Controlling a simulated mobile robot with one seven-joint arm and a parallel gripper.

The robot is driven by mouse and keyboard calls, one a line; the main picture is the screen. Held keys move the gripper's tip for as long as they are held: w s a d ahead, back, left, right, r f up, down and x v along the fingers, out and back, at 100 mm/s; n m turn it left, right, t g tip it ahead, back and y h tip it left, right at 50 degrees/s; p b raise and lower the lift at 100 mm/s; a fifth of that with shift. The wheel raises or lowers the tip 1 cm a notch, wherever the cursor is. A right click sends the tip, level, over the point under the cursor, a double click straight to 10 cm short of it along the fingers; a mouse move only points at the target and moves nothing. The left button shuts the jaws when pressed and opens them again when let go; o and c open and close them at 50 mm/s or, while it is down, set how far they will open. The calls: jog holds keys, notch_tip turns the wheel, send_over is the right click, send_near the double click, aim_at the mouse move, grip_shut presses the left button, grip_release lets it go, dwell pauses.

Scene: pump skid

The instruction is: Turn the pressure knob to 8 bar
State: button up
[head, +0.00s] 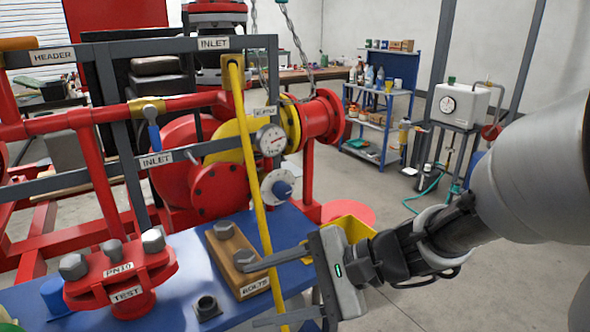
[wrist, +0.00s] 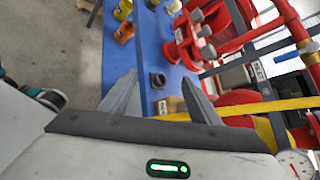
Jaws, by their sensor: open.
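The pressure knob (head: 282,189) is blue, on a round pale dial plate beside the red pump, in the head view. Its scale is too small to read. A white round gauge (head: 271,140) sits just above it; the gauge's edge also shows at the bottom right of the wrist view (wrist: 297,163). My gripper (head: 250,294) is open and empty, below the knob and apart from it, over the blue bench. In the wrist view my open fingers (wrist: 160,80) point toward the bench. I cannot make out the knob there.
A yellow bar (head: 249,150) slants down left of the knob and passes close to my gripper. A wooden bolt block (head: 222,255), a dark nut (head: 207,307) and a red flanged test piece (head: 120,270) stand on the blue bench (head: 180,290).

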jog(key=w+d+r+m+t+y+p, duration=0.1)
jog(key=w+r+m+t+y, duration=0.15)
jog(key=w+m+t, duration=0.45)
jog(key=m+t+h+p, duration=0.2)
jog(key=m+t+h, duration=0.4)
jog(key=m, duration=0.5)
send_near(286, 194)
jog(key=shift+t+y, duration=0.4)
jog(key=shift+y, duration=0.15)
jog(key=x, duration=0.3)
jog(key=b+x, duration=0.1)
jog(key=x, duration=0.2)
jog(key=f+x, duration=0.1)
jog(key=x, duration=0.2)
jog(key=shift+w+f+b, duration=0.1)
jog(key=shift+w+b, duration=0.1)
jog(key=shift+b, duration=0.15)
